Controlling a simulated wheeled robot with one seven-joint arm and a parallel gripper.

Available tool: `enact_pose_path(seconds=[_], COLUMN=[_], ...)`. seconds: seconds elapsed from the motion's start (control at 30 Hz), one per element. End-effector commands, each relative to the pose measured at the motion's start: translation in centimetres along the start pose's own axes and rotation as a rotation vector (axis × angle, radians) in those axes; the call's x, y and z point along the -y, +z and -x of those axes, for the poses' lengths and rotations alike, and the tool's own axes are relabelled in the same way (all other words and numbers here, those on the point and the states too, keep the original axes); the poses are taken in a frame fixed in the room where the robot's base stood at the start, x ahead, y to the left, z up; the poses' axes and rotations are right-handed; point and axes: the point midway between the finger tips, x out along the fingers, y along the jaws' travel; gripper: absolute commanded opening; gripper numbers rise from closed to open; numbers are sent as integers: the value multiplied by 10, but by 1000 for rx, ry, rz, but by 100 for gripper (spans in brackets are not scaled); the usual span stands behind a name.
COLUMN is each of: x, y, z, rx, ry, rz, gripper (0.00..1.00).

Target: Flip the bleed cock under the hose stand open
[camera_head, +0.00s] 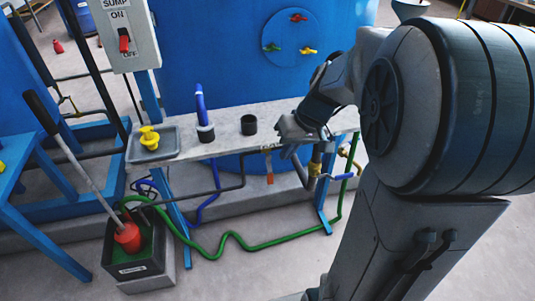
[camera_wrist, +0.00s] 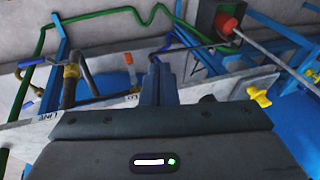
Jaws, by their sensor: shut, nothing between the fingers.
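A small lever with an orange end (camera_head: 270,178) hangs down under the front edge of the grey shelf (camera_head: 225,138); it looks like the bleed cock. In the wrist view its orange end (camera_wrist: 128,58) shows just left of my fingers. My gripper (camera_head: 289,152) is at the shelf's front edge, to the right of that lever in the head view. In the wrist view my gripper's fingers (camera_wrist: 158,72) are together, with nothing between them. I cannot tell whether they touch the lever. A blue hose end (camera_head: 203,112) stands upright in a dark holder on the shelf.
A brass fitting (camera_head: 315,168) on a pipe and a blue-handled valve (camera_head: 340,176) lie right of my gripper under the shelf. A yellow knob (camera_head: 149,138) sits in a tray on the left. A black bin (camera_head: 135,255) with a red float stands on the floor.

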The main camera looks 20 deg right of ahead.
Motion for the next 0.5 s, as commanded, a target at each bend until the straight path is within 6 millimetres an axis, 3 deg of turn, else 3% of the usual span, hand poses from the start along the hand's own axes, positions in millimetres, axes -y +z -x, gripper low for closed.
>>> enact_pose_path(seconds=[0.03, 0.5], x=[-18, -152], y=[-6, -63], z=[-25, -150], rx=[-6, -159], ry=[-21, -159], rz=[-5, 31], gripper=[0, 0])
